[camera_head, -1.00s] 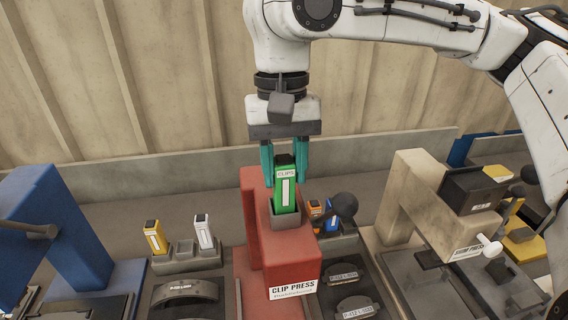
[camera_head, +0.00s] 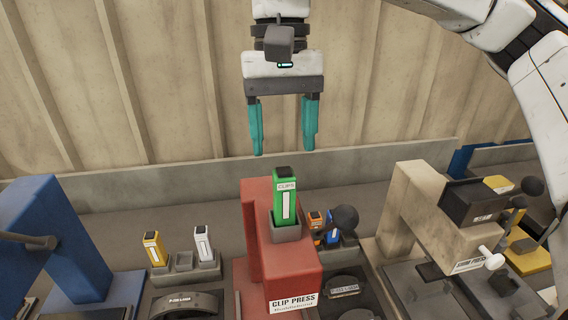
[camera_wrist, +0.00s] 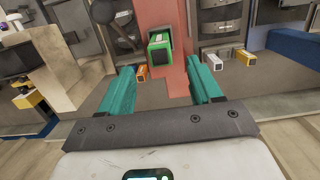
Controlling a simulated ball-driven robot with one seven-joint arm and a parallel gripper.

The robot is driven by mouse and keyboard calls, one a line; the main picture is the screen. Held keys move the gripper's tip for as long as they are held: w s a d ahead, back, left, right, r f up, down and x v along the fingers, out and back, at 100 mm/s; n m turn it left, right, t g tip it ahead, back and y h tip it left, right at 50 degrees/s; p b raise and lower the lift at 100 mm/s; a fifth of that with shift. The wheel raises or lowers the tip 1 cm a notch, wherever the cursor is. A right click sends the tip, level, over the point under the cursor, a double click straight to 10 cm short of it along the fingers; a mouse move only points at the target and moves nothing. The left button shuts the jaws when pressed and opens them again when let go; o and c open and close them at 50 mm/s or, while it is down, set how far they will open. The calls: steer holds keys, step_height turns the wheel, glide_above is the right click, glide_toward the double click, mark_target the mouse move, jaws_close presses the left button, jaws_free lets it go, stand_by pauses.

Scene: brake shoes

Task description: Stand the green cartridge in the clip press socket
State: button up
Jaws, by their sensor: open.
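The green cartridge (camera_head: 285,203) stands upright in the grey socket (camera_head: 287,232) on top of the red clip press (camera_head: 262,262). Its lower end is hidden inside the socket. My gripper (camera_head: 284,153) is open and empty, above and apart from the cartridge in the head view. In the wrist view the cartridge (camera_wrist: 160,46) shows beyond and between the teal fingers of my gripper (camera_wrist: 166,76), with nothing between them.
A yellow cartridge (camera_head: 155,248) and a white cartridge (camera_head: 203,243) stand in a grey rack at left. Orange and blue cartridges stand right of the press, beside a black knob (camera_head: 344,218). A blue machine (camera_head: 62,240) and a beige shim press (camera_head: 420,215) flank it.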

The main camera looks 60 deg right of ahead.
steer(key=r, duration=0.5)
steer(key=shift+w+d, duration=0.2)
steer(key=shift+f, duration=0.1)
